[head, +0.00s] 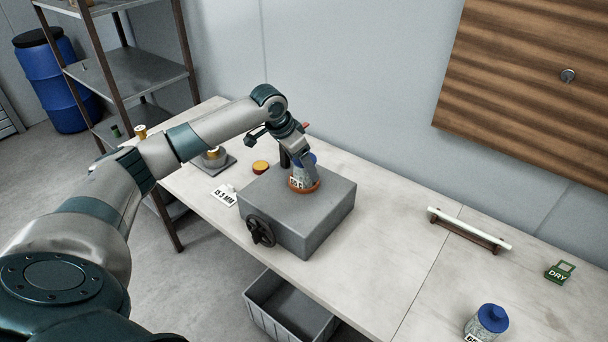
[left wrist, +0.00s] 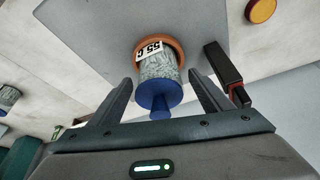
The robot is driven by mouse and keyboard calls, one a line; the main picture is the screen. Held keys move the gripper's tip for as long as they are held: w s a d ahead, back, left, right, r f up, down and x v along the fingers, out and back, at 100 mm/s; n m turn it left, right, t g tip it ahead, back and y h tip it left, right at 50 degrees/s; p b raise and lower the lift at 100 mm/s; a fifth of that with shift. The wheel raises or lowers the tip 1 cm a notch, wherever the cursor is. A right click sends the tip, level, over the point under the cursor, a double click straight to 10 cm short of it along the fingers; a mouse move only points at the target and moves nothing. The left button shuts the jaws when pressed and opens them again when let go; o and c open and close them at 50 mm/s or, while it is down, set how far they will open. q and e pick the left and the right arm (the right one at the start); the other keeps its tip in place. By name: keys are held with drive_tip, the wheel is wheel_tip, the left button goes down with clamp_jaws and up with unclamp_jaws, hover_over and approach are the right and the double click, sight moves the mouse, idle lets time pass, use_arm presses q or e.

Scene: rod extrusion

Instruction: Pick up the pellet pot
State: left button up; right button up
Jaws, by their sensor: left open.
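A clear pot of grey pellets with a blue knobbed lid (head: 303,160) stands in an orange ring (head: 313,187) on top of a grey box (head: 310,217). Its label reads "55 C" in the left wrist view, where the pot (left wrist: 158,70) is between my fingers. My left gripper (left wrist: 160,80) is open, with one finger on each side of the pot and visible gaps beside it. In the head view the left gripper (head: 300,163) partly hides the pot. A second blue-lidded pot (head: 487,322) stands at the lower right. My right gripper is not in view.
A dark lever with a red part (left wrist: 228,75) stands close beside the pot. The box has a dark handwheel (head: 261,231). A "13.5 MM" card (head: 223,195) and a yellow-topped disc (head: 260,167) lie left. A white bar on a stand (head: 468,228) is right.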

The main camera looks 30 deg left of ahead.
use_arm(q)
drive_tip(key=shift+x, duration=1.25)
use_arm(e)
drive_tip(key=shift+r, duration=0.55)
use_arm(q)
drive_tip(key=c, duration=1.6)
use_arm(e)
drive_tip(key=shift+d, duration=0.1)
use_arm(q)
drive_tip(key=shift+o, duration=0.2)
drive_tip(key=shift+r, duration=0.15)
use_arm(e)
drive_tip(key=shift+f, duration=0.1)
